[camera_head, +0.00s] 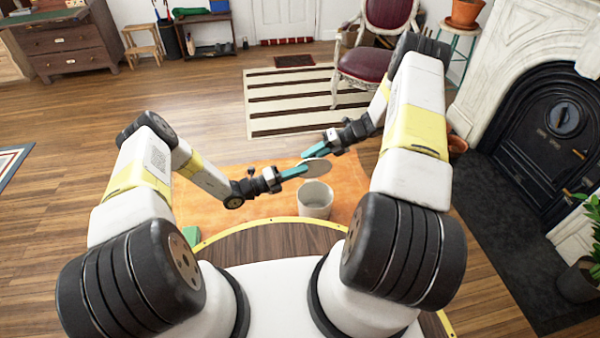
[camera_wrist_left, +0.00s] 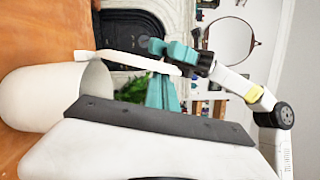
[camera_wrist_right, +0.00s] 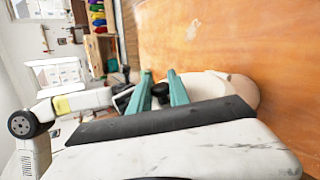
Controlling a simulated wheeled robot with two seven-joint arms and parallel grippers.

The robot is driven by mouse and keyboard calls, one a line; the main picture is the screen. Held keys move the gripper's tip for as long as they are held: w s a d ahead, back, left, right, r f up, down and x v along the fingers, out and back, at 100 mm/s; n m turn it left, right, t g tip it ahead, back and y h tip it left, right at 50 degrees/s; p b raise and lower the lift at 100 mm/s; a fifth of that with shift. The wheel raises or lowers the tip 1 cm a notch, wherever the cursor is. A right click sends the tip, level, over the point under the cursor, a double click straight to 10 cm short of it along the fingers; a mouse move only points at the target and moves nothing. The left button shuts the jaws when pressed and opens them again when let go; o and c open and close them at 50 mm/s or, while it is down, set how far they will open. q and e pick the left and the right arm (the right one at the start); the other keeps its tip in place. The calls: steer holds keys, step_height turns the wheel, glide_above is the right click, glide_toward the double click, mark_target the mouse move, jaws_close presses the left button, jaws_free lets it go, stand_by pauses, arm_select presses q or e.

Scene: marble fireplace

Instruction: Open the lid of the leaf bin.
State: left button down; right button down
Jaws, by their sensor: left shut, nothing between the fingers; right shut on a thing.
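The leaf bin (camera_head: 315,204) is a pale round bin standing on the orange mat, its mouth uncovered. It also shows in the left wrist view (camera_wrist_left: 38,98). The white round lid (camera_head: 317,168) is off the rim and held above the bin, steeply tilted in the left wrist view (camera_wrist_left: 125,57). My right gripper (camera_head: 320,151) is shut on the lid's dark knob (camera_wrist_right: 161,89), which shows between its teal fingers. My left gripper (camera_head: 302,170) is shut and empty, its tips by the lid's left side; whether they touch it is unclear.
The orange mat (camera_head: 240,178) lies under the bin on a wooden floor. A striped rug (camera_head: 290,100) and a red chair (camera_head: 369,62) are behind. The black fireplace (camera_head: 540,130) and a potted plant (camera_head: 580,280) are at right.

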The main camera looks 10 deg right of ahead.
arm_select(q)
steer(key=shift+w+a+r, duration=0.15)
steer(key=shift+w+r, duration=0.05)
steer(key=shift+w, duration=0.25)
arm_select(e)
steer(key=c, duration=1.3)
jaws_free()
steer(key=shift+s+a+f, duration=0.2)
steer(key=shift+s, duration=0.2)
steer(key=shift+o, duration=0.2)
